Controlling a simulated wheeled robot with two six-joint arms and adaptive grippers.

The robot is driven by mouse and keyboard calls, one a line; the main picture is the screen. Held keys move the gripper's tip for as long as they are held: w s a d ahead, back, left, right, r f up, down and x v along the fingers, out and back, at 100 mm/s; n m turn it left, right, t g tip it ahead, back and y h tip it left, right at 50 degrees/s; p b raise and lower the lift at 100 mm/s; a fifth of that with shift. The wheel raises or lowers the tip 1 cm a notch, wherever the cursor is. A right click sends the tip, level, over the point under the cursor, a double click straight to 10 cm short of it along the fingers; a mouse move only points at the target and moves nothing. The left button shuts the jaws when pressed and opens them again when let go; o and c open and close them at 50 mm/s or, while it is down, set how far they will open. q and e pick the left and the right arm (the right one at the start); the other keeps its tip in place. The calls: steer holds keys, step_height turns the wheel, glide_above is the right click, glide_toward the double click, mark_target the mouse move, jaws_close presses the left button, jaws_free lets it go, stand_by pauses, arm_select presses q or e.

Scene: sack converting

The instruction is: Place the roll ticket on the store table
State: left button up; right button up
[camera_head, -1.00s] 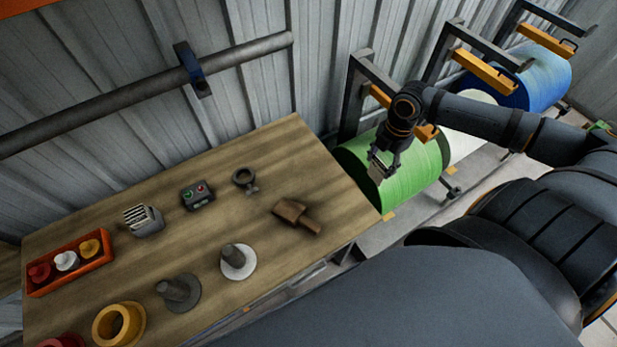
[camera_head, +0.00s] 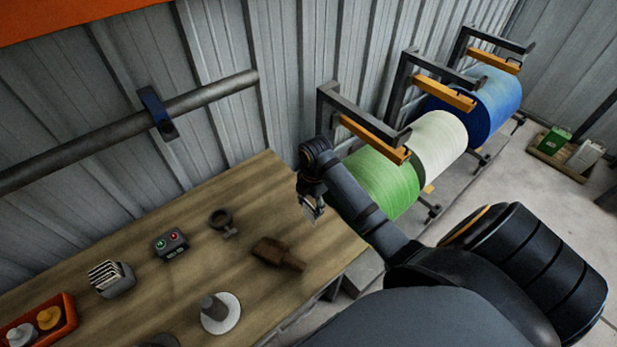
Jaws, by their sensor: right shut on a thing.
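My right gripper (camera_head: 312,207) points down above the far right corner of the wooden table (camera_head: 205,215). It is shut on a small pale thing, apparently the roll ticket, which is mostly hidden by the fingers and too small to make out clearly. The gripper and what it holds look clear of the table top. I take this wooden table as the store table. My left gripper is not in view.
On the table are a brown tool (camera_head: 278,254), a dark ring-shaped piece (camera_head: 222,223), a button box (camera_head: 172,243), a slotted grey box (camera_head: 110,279), a white-based spindle (camera_head: 221,314) and an orange tray (camera_head: 68,312). Green (camera_head: 385,185), white and blue rolls hang beyond.

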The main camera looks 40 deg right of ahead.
mark_target(308, 215)
steer(key=f, duration=0.1)
steer(key=f+p, duration=0.1)
steer(key=f, duration=0.1)
steer(key=shift+a+f, duration=0.15)
steer(key=shift+a, duration=0.1)
steer(key=shift+w+f, duration=0.1)
steer(key=shift+f, duration=0.1)
steer(key=shift+f, duration=0.1)
steer(key=o, duration=0.9)
steer(key=r, duration=1.2)
steer(key=shift+d+r+p, duration=0.2)
steer(key=shift+d+p, duration=0.1)
steer(key=shift+d, duration=0.1)
